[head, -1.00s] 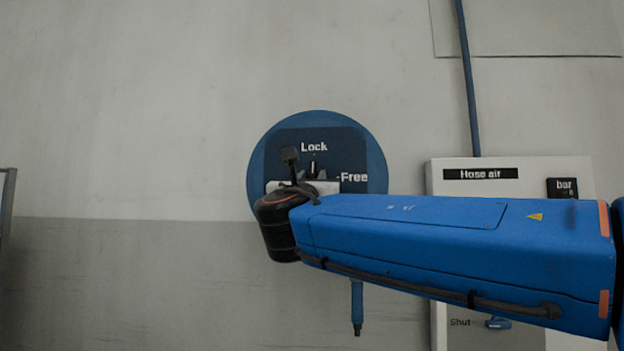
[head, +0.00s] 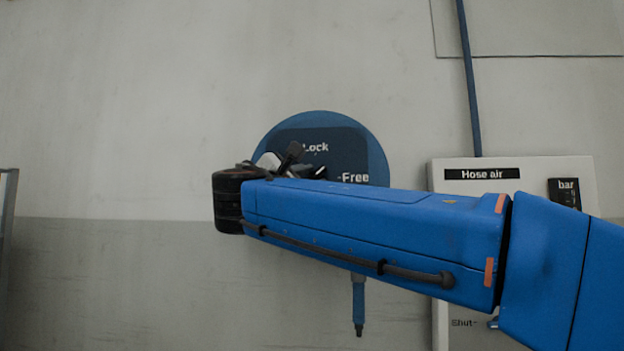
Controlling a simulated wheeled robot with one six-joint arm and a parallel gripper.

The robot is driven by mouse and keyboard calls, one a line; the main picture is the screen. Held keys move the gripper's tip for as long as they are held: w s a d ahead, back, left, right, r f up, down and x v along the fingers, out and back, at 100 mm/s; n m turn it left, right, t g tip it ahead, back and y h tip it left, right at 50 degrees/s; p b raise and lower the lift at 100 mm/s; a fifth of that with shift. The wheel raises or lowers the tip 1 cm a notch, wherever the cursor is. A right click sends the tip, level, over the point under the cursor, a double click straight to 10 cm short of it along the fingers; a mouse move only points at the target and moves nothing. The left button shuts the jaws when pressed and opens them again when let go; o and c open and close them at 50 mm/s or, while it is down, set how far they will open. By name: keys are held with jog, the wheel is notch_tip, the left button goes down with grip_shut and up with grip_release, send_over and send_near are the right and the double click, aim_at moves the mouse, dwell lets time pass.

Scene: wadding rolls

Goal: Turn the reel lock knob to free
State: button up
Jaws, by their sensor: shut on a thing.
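The reel lock knob (head: 320,173) is a small dark knob with a white mark, on a round blue plate (head: 372,150) on the wall. The plate carries the words Lock at the top and Free at the right. The knob's mark slants to the right, between Lock and Free and nearer Free. My gripper (head: 303,170) is shut on the knob, tilted over to the right. My blue arm and black wrist cover the lower plate and much of the knob and fingers.
A white Hose air panel (head: 440,230) with a bar gauge (head: 566,190) stands at the right, partly behind my arm. A blue pipe (head: 468,80) runs above it. A blue-handled part (head: 358,303) hangs below the plate.

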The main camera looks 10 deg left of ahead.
jog(key=shift+a+r+m+g+h, duration=0.15)
jog(key=shift+m+g, duration=0.4)
jog(key=shift+m, duration=0.9)
jog(key=shift+d+f+m+g+h, duration=0.1)
jog(key=shift+m+g, duration=0.5)
jog(key=shift+m, duration=0.9)
jog(key=shift+a+r+m+g+h, duration=0.15)
jog(key=shift+m+g, duration=0.4)
jog(key=shift+m, duration=0.9)
jog(key=shift+d+f, duration=0.1)
jog(key=o, duration=0.7)
jog(key=shift+o, duration=0.2)
jog(key=shift+s, duration=0.1)
jog(key=v, duration=1.7)
jog(key=shift+d, duration=0.1)
